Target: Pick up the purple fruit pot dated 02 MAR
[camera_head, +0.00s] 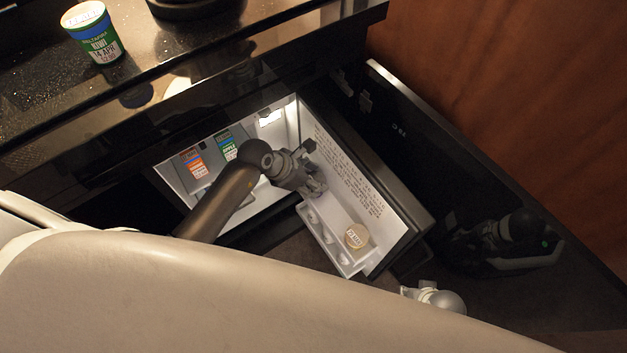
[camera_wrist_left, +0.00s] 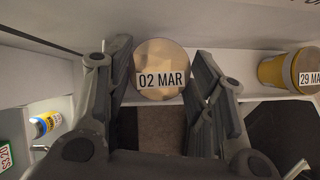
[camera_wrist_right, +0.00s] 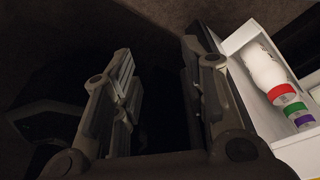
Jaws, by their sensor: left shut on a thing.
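A pot with a round gold lid labelled 02 MAR (camera_wrist_left: 162,70) is between the fingers of my left gripper (camera_wrist_left: 160,55), which is shut on it. Its side is hidden in the left wrist view, so I cannot see the purple. In the head view my left gripper (camera_head: 314,184) is at the white inner shelf of the open minibar door and hides this pot. My right gripper (camera_wrist_right: 155,58) is open and empty over a dark area.
A yellow pot labelled 29 MA (camera_wrist_left: 285,70) stands on the same door shelf (camera_head: 330,252), to the right. Orange (camera_head: 194,164) and green (camera_head: 227,145) pots are inside the minibar. A kiwi pot (camera_head: 95,38) is on the counter. A white bottle (camera_wrist_right: 262,68) shows in the right wrist view.

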